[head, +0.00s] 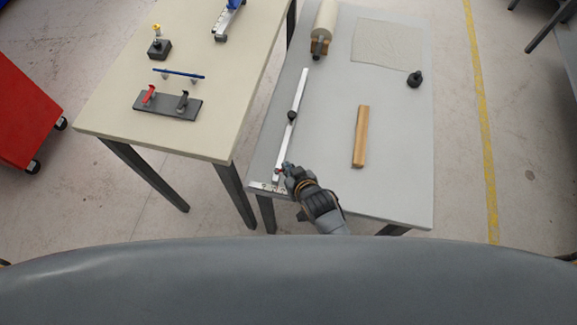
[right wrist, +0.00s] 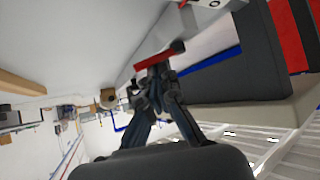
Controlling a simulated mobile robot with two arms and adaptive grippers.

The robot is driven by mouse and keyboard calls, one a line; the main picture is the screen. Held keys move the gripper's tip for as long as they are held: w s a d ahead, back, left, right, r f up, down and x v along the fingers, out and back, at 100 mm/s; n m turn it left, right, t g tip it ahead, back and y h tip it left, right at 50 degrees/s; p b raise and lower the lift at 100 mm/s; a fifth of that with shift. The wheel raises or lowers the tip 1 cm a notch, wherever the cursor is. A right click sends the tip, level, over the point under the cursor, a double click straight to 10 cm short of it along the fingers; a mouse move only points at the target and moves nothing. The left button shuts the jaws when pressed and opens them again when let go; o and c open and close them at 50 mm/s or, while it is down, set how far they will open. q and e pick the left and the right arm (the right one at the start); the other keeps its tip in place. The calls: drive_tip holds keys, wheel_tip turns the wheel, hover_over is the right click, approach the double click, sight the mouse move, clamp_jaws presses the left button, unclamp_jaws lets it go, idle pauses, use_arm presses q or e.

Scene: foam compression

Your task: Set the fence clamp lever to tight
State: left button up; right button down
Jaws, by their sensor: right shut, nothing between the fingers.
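In the right wrist view the lever is a red bar (right wrist: 153,60) with a dark end, just beyond the fingertips of my right gripper (right wrist: 150,75). The fingers are shut and empty, at or very close to the lever; contact is unclear. My left gripper is not in view.
The grey table (head: 400,150) also holds a wooden strip (head: 361,136), a black knobbed piece (head: 414,79), a thin sheet (head: 385,44) and a roll (head: 324,25). The beige table (head: 222,80) at left carries a dark plate (head: 167,106) with red and black levers.

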drive_tip(key=shift+a+f, duration=0.1)
drive_tip(key=shift+a, duration=0.05)
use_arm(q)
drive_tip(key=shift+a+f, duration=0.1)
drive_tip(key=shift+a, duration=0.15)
use_arm(e)
drive_tip(key=shift+w+a, duration=0.25)
drive_tip(key=shift+a, duration=0.45)
